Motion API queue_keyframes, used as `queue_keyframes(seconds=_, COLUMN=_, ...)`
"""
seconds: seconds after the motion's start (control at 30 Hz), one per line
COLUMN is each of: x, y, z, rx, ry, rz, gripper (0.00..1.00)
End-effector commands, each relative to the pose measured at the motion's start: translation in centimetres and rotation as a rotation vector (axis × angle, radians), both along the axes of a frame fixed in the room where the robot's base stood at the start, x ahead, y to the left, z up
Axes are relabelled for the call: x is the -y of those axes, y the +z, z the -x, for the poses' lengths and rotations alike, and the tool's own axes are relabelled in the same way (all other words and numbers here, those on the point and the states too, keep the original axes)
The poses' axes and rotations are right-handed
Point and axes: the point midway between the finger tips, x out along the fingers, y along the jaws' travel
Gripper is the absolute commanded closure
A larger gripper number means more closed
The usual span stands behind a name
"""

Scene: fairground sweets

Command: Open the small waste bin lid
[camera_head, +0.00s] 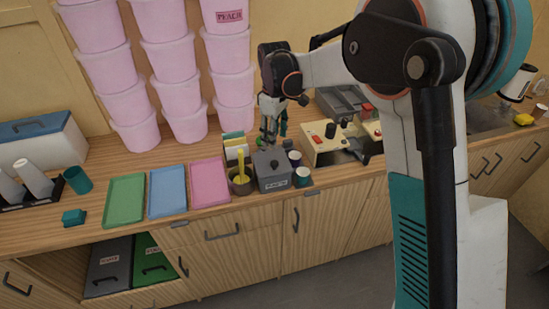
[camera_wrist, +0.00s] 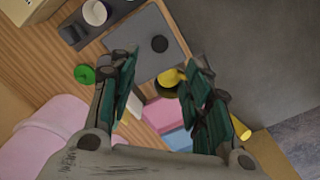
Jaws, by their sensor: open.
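The small waste bin (camera_head: 275,183) is a dark grey box with a pale label on its front, standing near the counter's front edge. Its flat lid (camera_wrist: 148,28) with a round dark knob (camera_wrist: 160,43) lies shut on top in the wrist view. My gripper (camera_head: 270,136) is above and just behind the bin in the head view. In the wrist view my gripper (camera_wrist: 160,68) has its teal-padded fingers spread, with nothing between them. The knob is beyond the fingertips, apart from them.
A dark pot (camera_head: 240,187) with a yellow-handled tool stands left of the bin, and cups (camera_head: 303,175) stand right. Pink (camera_head: 210,183), blue (camera_head: 168,191) and green (camera_head: 125,200) trays lie further left. Stacked pink tubs (camera_head: 183,123) stand behind. A cream machine (camera_head: 325,148) is to the right.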

Motion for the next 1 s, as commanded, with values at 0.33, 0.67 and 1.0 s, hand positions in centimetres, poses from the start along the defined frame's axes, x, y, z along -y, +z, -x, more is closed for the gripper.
queue_keyframes(seconds=0.33, x=0.0, y=-7.0, z=-0.1, rx=0.001, ry=-0.001, rz=0.0, gripper=0.55)
queue_keyframes(seconds=0.67, x=0.0, y=-10.8, z=0.0, rx=0.001, ry=-0.002, rz=0.0, gripper=0.55)
queue_keyframes(seconds=1.0, x=0.0, y=-11.1, z=0.0, rx=0.001, ry=-0.002, rz=0.0, gripper=0.55)
